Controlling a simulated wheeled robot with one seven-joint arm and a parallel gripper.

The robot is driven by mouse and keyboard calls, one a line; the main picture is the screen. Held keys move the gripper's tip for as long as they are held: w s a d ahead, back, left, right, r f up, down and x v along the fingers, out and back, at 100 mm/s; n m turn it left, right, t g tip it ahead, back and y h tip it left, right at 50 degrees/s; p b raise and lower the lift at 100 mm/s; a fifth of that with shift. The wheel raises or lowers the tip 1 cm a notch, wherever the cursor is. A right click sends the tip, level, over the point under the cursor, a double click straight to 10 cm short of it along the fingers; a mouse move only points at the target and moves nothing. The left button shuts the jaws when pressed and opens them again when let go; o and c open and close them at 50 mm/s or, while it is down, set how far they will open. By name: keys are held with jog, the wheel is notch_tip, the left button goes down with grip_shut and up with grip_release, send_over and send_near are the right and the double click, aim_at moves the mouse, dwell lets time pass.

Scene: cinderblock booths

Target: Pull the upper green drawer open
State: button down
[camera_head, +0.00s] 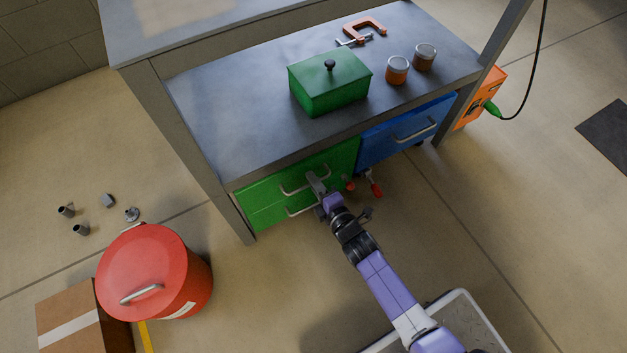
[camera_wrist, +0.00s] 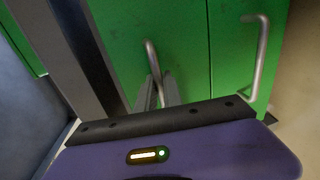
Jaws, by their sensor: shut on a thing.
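The upper green drawer (camera_head: 270,189) is in the green cabinet under the grey bench shelf, above the lower green drawer (camera_head: 268,215). Its front looks flush, with no clear gap. Its bar handle (camera_head: 293,190) also shows in the wrist view (camera_wrist: 150,52). My gripper (camera_head: 316,180) is at the right part of this handle. In the wrist view, its two fingers (camera_wrist: 158,92) are closed around the bar, hiding part of it. The lower drawer's handle (camera_wrist: 262,55) stands free to the right in the wrist view.
A blue drawer (camera_head: 400,138) is right of the green cabinet. Red-handled items (camera_head: 374,187) are close to the right of my gripper. A green box (camera_head: 330,85), two jars and a clamp stand on the shelf. A red bin (camera_head: 150,275) stands left.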

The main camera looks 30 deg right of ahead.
dwell(0.3)
jog(key=s+f+p+v, duration=0.1)
jog(key=f+v, duration=0.3)
jog(key=v, duration=1.7)
jog(key=shift+f+p, duration=0.25)
jog(key=shift+p, duration=0.5)
jog(key=c, duration=1.8)
grip_release()
jog(key=shift+o, duration=0.2)
jog(key=shift+s, duration=0.1)
jog(key=p+v, duration=0.1)
jog(key=v, duration=0.6)
jog(key=shift+s+p, duration=0.3)
jog(key=shift+p, duration=0.1)
jog(key=shift+r, duration=0.1)
